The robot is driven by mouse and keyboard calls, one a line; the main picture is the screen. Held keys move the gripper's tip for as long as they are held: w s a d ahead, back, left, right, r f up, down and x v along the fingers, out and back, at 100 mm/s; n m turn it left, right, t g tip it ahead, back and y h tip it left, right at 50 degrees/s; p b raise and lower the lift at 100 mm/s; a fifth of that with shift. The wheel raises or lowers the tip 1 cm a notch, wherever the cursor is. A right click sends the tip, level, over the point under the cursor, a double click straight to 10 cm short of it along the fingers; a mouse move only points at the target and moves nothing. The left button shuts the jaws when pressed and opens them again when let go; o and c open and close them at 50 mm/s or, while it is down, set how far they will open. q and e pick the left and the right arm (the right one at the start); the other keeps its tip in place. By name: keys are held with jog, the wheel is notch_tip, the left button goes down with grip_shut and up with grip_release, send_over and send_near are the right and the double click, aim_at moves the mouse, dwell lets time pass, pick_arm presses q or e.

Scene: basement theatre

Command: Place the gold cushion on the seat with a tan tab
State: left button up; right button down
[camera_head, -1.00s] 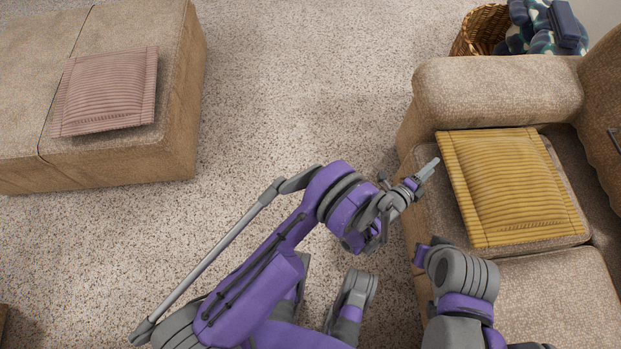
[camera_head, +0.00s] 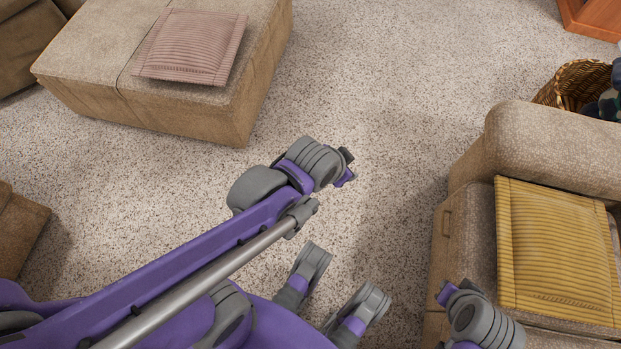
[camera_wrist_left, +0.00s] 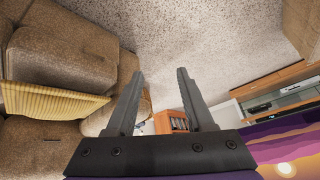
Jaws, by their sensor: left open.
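The gold cushion (camera_head: 556,254) is ribbed and lies on the seat of the tan couch at the right, beside its armrest. Its edge also shows in the left wrist view (camera_wrist_left: 48,101). A small tan tab (camera_head: 446,221) is on the front face of that seat, left of the cushion. My left gripper (camera_wrist_left: 161,71) is open and empty, with its two fingers apart. In the head view my left arm ends over the carpet, well left of the cushion, and its fingers are not clear. My right arm shows at the lower right; its fingers are not visible.
A pink cushion (camera_head: 190,47) lies on a tan ottoman (camera_head: 197,118) at the upper left. A wicker basket (camera_head: 574,83) stands behind the couch armrest (camera_head: 551,145). Wooden furniture (camera_head: 592,17) is at the far right. The carpet (camera_head: 370,110) between ottoman and couch is clear.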

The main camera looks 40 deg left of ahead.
pick_arm(q)
jog(key=s+a+f+n+g, duration=0.1)
jog(key=s+a+n, duration=0.2)
jog(key=s, duration=0.6)
jog(key=shift+s+a+n+g+y, duration=0.15)
jog(key=shift+s+n+g+y, duration=0.15)
jog(key=shift+s+g, duration=0.1)
